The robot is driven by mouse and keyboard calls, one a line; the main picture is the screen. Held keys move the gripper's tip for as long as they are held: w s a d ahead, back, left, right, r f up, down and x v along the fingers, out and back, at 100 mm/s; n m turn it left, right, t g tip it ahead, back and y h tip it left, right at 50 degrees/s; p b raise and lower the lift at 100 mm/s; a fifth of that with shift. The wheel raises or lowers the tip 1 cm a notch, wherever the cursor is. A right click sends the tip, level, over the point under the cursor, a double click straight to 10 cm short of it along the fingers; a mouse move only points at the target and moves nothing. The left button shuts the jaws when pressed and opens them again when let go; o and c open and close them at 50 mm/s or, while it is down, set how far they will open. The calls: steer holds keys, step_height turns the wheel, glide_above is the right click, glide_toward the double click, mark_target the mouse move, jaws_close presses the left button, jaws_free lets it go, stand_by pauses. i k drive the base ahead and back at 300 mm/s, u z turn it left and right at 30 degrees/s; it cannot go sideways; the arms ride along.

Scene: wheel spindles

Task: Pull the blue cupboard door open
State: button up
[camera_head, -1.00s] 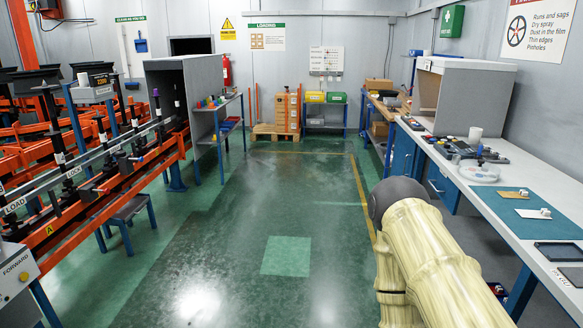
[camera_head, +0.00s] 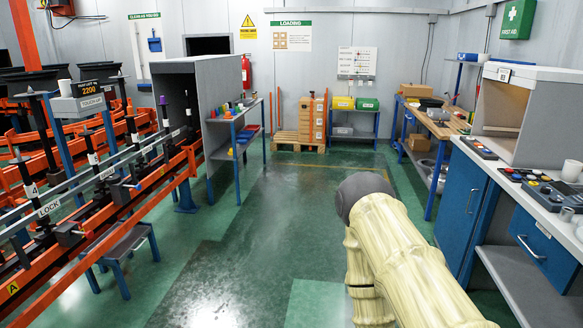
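The blue cupboard door (camera_head: 457,208) is under the right-hand bench, below the grey booth. It has a vertical metal handle (camera_head: 471,200) and looks shut. My arm, in a pale ribbed cover with a dark grey rounded joint, rises at the lower right, in front of and left of the cupboard in the picture. My gripper is not visible in this view, so its place relative to the door cannot be seen.
A blue drawer (camera_head: 545,238) with a handle sits right of the cupboard, above a grey lower shelf (camera_head: 530,288). A wooden workbench (camera_head: 441,127) stands behind. The green floor (camera_head: 262,225) in the middle is clear. An orange conveyor frame (camera_head: 110,225) runs along the left.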

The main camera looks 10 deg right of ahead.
mark_target(465, 185)
steer(key=z, duration=0.1)
steer(key=i, duration=1.65)
steer(key=z, duration=0.7)
steer(key=i, duration=1.6)
steer(key=z, duration=0.85)
steer(key=i, duration=0.65)
steer(key=z, duration=0.25)
